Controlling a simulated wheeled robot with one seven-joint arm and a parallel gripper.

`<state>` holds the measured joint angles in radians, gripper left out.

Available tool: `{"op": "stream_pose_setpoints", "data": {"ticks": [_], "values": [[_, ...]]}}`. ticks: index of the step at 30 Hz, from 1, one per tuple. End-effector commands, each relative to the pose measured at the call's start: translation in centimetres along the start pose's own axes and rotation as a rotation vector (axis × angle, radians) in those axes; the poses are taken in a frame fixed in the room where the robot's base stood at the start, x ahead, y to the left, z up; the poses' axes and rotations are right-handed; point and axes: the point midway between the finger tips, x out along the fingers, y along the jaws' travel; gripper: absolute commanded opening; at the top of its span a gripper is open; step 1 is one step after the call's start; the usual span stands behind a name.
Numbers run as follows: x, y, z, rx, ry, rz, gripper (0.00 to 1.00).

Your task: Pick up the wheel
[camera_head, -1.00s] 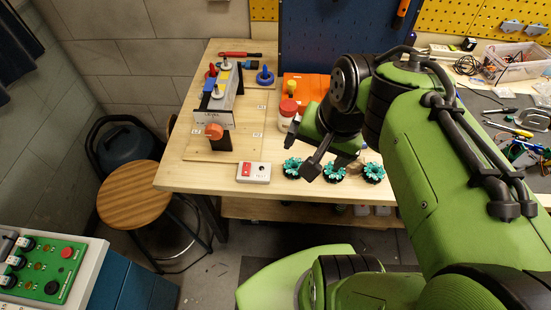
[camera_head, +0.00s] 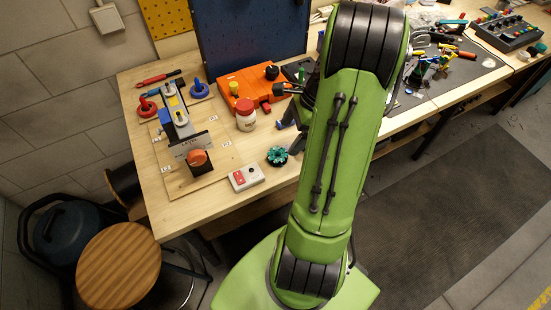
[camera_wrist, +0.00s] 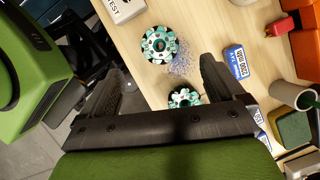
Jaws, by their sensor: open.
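A teal and black wheel (camera_head: 277,156) lies on the bench near its front edge, left of my arm in the head view. In the wrist view this wheel (camera_wrist: 159,45) lies beyond my fingertips. A second, similar wheel (camera_wrist: 184,97) lies between my fingers in the wrist view, its lower part hidden by my gripper body. My gripper (camera_wrist: 165,66) is open above the bench, with nothing held between its fingers. In the head view my arm covers most of the gripper and the bench to the right of the visible wheel.
A white test box (camera_head: 245,177) sits left of the wheel. A red-lidded jar (camera_head: 246,120) and an orange case (camera_head: 252,92) stand behind it. In the wrist view a blue battery (camera_wrist: 236,60) lies beside the right finger. A wooden stool (camera_head: 130,265) stands before the bench.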

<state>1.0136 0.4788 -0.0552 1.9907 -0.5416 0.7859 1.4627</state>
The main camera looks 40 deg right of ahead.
Motion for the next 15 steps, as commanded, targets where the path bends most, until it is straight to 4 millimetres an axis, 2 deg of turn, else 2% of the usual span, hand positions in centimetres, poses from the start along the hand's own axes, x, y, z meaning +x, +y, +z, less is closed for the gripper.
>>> {"op": "stream_pose_setpoints", "data": {"ticks": [1,3,8,12,15], "values": [[1.6,0.1,0.0,-0.001,-0.002,0.005,0.96],[2.8,0.1,0.0,-0.001,-0.001,0.004,0.96],[4.5,0.0,-0.1,-0.002,0.000,0.002,0.96],[7.3,0.1,-0.3,-0.002,-0.001,0.004,0.96],[8.7,0.1,-0.3,-0.002,0.000,0.002,0.96]]}}
